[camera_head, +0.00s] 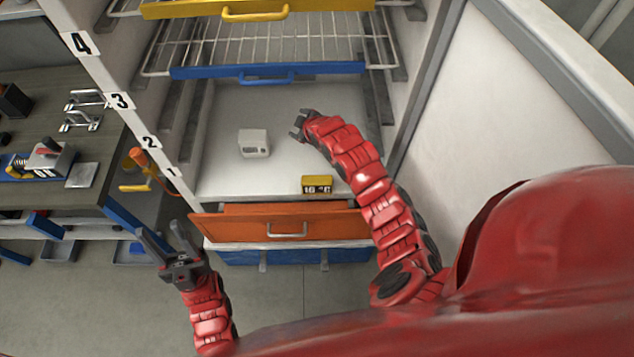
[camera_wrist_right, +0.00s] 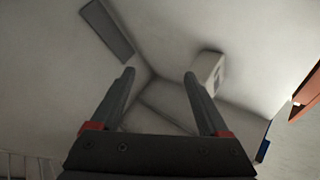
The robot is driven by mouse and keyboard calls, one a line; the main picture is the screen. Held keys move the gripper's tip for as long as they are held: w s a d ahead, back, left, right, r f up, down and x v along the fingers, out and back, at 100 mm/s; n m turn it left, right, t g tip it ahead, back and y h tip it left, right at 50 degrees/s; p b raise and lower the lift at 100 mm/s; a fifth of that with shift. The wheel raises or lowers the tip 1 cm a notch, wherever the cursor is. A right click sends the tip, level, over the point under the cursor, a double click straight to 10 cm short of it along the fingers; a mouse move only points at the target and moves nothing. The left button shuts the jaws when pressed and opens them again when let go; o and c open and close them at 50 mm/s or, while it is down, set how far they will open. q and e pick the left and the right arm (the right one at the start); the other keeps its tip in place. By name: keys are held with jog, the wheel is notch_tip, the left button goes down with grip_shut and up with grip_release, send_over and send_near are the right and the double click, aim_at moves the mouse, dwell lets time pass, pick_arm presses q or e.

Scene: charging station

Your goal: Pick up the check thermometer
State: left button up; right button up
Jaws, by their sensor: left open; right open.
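A small white box-shaped device (camera_head: 252,141) with a dark marking on its front stands on the white bottom shelf (camera_head: 228,180). A yellow block with a black display reading about 16 °C (camera_head: 316,184) stands near the shelf's front edge; I cannot tell for certain which is the check thermometer. My right gripper (camera_head: 296,124) is open and empty inside the cabinet, right of the white device and apart from it. In the right wrist view, the white device (camera_wrist_right: 209,68) shows beyond the right finger of the open gripper (camera_wrist_right: 159,74). My left gripper (camera_head: 158,228) is open and empty outside the cabinet.
A wire shelf with a blue front (camera_head: 270,70) hangs above the bottom shelf. An orange drawer front (camera_head: 235,228) lies below its front edge. Numbered cabinet post (camera_head: 110,85) stands at left, beside a workbench (camera_head: 40,103) with tools. The cabinet's right wall bounds my right arm.

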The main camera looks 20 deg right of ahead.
jog(key=s+n+g, duration=0.2)
jog(key=s+g, duration=0.3)
jog(key=n+g+h+p, duration=0.1)
jog(key=n+g+h, duration=0.1)
jog(key=g, duration=0.3)
send_near(317, 179)
notch_tip(317, 179, down, 9)
jog(key=b, duration=0.5)
jog(key=shift+r, duration=0.2)
jog(key=shift+f, duration=0.5)
notch_tip(317, 179, down, 4)
jog(key=shift+d+f+p, duration=0.1)
jog(key=shift+f+p, duration=0.1)
jog(key=shift+p, duration=0.5)
grip_shut()
